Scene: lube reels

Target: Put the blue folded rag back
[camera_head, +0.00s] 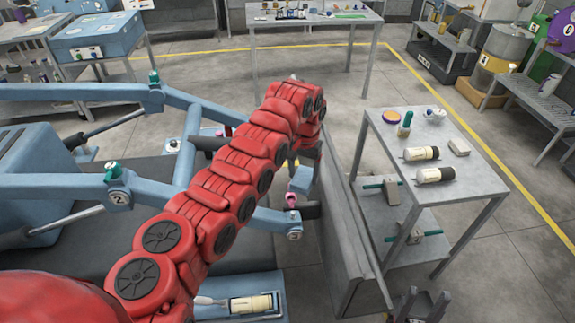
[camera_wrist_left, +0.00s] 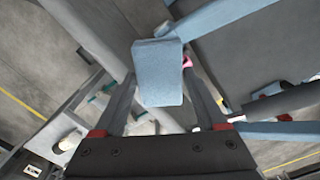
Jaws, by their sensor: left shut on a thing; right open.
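The blue folded rag (camera_wrist_left: 158,75) is a small light-blue block held between the fingers of my left gripper (camera_wrist_left: 160,95) in the left wrist view. In the head view the rag (camera_head: 302,180) is partly visible under the end of my red left arm, beside the blue frame's corner. The arm hides most of the left gripper there. My right gripper (camera_head: 418,306) is open and empty at the bottom edge, near the foot of the grey panel.
Blue frame arms (camera_head: 215,115) with green and pink fittings lie close around the left gripper. A grey panel (camera_head: 345,215) stands just right of it. A grey side table (camera_head: 455,170) carries cartridges, a green-topped bottle and a pale block, with some bare surface.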

